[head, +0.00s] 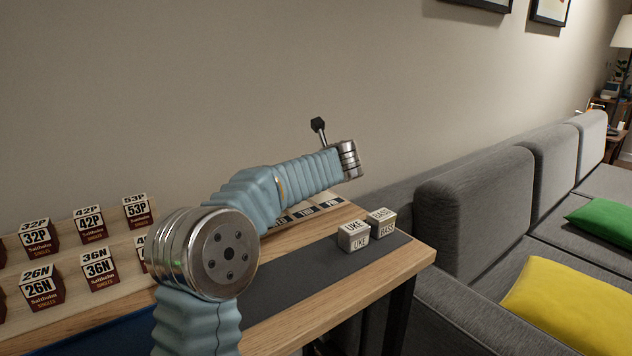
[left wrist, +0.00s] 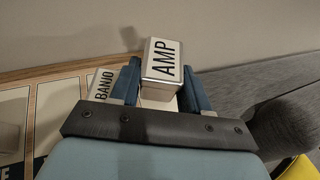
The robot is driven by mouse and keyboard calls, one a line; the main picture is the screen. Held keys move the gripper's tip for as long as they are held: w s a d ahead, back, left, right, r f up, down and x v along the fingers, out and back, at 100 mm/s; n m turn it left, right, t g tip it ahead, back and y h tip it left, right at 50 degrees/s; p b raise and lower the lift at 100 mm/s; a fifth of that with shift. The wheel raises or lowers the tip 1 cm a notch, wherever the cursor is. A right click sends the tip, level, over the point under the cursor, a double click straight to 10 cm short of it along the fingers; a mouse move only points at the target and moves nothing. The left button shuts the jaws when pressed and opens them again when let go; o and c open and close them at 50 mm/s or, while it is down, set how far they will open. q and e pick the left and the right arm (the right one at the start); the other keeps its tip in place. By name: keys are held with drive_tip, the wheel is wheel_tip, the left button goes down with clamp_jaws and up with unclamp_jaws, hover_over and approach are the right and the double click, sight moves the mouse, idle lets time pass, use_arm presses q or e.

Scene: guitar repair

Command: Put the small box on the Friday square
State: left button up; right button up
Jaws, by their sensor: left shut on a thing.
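In the left wrist view my left gripper (left wrist: 160,72) is shut on a small pale box marked AMP (left wrist: 163,58), one finger on each side. A box marked BANJO (left wrist: 104,84) stands just left of the left finger. Pale squares of a board (left wrist: 52,112) show at the left. In the head view my left arm hides most of this strip of lettered squares (head: 332,205), and I cannot tell which is Friday. The left gripper itself does not show there. My right gripper is not in view.
Boxes marked UKE (head: 353,235) and BASS (head: 382,221) stand on a dark mat (head: 300,278) on the wooden table (head: 408,262). Several string boxes, such as 36N (head: 99,268), stand on steps at the left. A grey sofa (head: 475,205) stands right of the table.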

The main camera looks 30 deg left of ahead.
use_arm(q)
drive_tip(key=shift+w+a+f, duration=0.25)
drive_tip(key=shift+w+f, duration=0.15)
drive_tip(key=shift+f, duration=0.2)
drive_tip(key=shift+w+a+f, duration=0.25)
drive_tip(key=shift+w+f, duration=0.15)
drive_tip(key=shift+f, duration=0.2)
drive_tip(key=f, duration=0.4)
drive_tip(key=shift+w+a, duration=0.2)
drive_tip(key=shift+w, duration=0.15)
drive_tip(key=shift+f, duration=0.2)
drive_tip(key=o, duration=1.1)
drive_tip(key=shift+r, duration=0.1)
drive_tip(key=shift+r, duration=0.2)
drive_tip(key=b+v, duration=0.2)
drive_tip(key=v, duration=1)
